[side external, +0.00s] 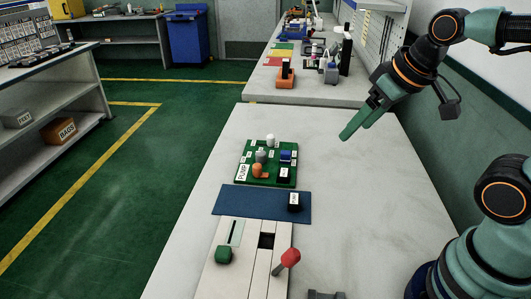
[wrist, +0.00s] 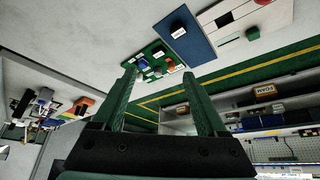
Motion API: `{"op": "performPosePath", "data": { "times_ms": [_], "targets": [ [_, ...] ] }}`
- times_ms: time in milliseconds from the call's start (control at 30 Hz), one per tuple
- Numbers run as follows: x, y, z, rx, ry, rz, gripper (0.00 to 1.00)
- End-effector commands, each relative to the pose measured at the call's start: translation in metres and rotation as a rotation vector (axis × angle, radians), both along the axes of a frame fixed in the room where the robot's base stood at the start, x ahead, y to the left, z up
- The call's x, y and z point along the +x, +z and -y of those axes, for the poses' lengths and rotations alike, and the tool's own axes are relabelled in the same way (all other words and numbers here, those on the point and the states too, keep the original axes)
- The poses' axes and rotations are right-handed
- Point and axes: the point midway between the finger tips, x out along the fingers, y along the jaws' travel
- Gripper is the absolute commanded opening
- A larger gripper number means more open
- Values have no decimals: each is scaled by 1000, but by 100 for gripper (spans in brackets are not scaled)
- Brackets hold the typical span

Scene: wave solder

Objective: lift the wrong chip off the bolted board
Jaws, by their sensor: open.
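The green board (side external: 245,180), marked PUMP, lies on the pale bench. A black chip (side external: 284,174) with a white label sits at its front right corner. A blue part (side external: 286,156), an orange part (side external: 258,171), a grey cylinder (side external: 260,156) and a white cylinder (side external: 270,140) also stand on it. Another black chip (side external: 294,201) lies on the blue mat (side external: 245,202) in front. My gripper (side external: 346,137) is open and empty, above and right of the board. In the wrist view, the board (wrist: 153,50) shows beyond the fingers.
A pale panel (side external: 225,268) with slots, a green knob (side external: 224,254) and a red-topped lever (side external: 290,258) is at the front. The bench is clear to the right of the board. A back bench (side external: 320,95) holds several tools and coloured items.

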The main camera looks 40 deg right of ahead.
Motion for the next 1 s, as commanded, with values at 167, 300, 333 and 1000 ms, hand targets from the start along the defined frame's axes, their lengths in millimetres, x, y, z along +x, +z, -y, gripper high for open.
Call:
{"op": "performPosePath", "data": {
  "times_ms": [167, 300, 333, 1000],
  "targets": [
    [17, 5, 0, -84, 166, -45, 75],
    [44, 8, -1, -200, 433, -107, 75],
    [50, 8, -1, -224, 495, -122, 75],
    [187, -78, -6, -545, 1928, -274, 75]
  ]
}}
